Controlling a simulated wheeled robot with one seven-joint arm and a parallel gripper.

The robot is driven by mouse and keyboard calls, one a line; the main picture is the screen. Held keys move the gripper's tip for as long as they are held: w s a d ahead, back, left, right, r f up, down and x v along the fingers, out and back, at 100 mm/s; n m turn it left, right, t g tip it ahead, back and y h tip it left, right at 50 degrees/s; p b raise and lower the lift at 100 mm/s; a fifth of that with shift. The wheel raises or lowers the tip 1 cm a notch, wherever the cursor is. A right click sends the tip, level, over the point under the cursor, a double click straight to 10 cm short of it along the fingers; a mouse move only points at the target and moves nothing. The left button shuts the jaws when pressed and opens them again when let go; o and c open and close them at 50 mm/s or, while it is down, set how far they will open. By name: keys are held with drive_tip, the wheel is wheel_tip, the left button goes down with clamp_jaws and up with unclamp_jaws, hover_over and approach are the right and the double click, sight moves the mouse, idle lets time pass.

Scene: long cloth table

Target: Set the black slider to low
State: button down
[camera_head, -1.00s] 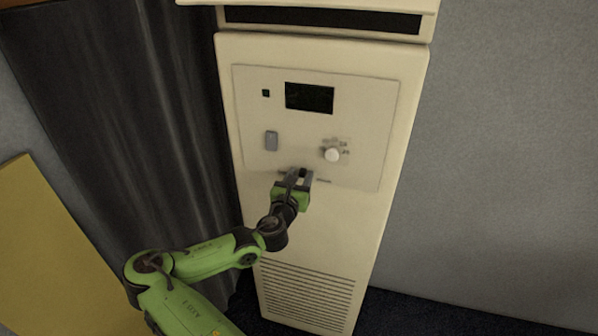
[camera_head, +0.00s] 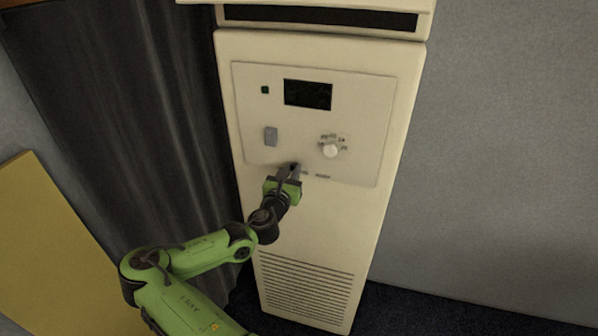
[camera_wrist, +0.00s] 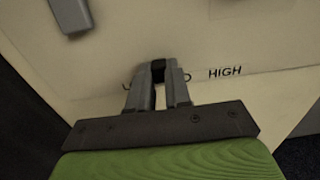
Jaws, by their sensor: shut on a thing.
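The black slider (camera_wrist: 158,68) is on the lower part of the cream unit's control panel (camera_head: 365,125). In the wrist view my gripper (camera_wrist: 158,76) is shut on the slider's knob, with a grey finger on each side of it. The label HIGH (camera_wrist: 225,72) is printed to the right of the knob. Part of another label shows at the left of the fingers, mostly hidden by them. In the head view my gripper (camera_head: 291,170) is at the panel's lower edge and hides the slider.
Above the slider are a grey switch (camera_head: 271,136), a white round knob (camera_head: 330,150), a dark display (camera_head: 308,94) and a small green-black button (camera_head: 265,90). A dark curtain (camera_head: 130,120) hangs at the left, and a grey wall (camera_head: 500,150) is at the right.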

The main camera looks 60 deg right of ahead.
sight(281, 162)
drive_tip(key=w, duration=0.1)
drive_tip(key=w+p, duration=0.1)
drive_tip(key=w, duration=0.1)
drive_tip(key=shift+w+a+r, duration=0.15)
drive_tip(key=shift+w+a, duration=0.15)
drive_tip(key=shift+w, duration=0.05)
drive_tip(key=shift+w+p, duration=0.3)
drive_tip(key=shift+w, duration=0.05)
drive_tip(key=c, duration=1)
unclamp_jaws()
drive_tip(key=shift+w+a, duration=0.1)
drive_tip(key=shift+c, duration=0.2)
drive_tip(key=s+a+b, duration=0.1)
drive_tip(key=s+a, duration=0.1)
drive_tip(key=a, duration=1.3)
drive_tip(key=shift+s+a+b, duration=0.3)
drive_tip(key=shift+s+b, duration=0.05)
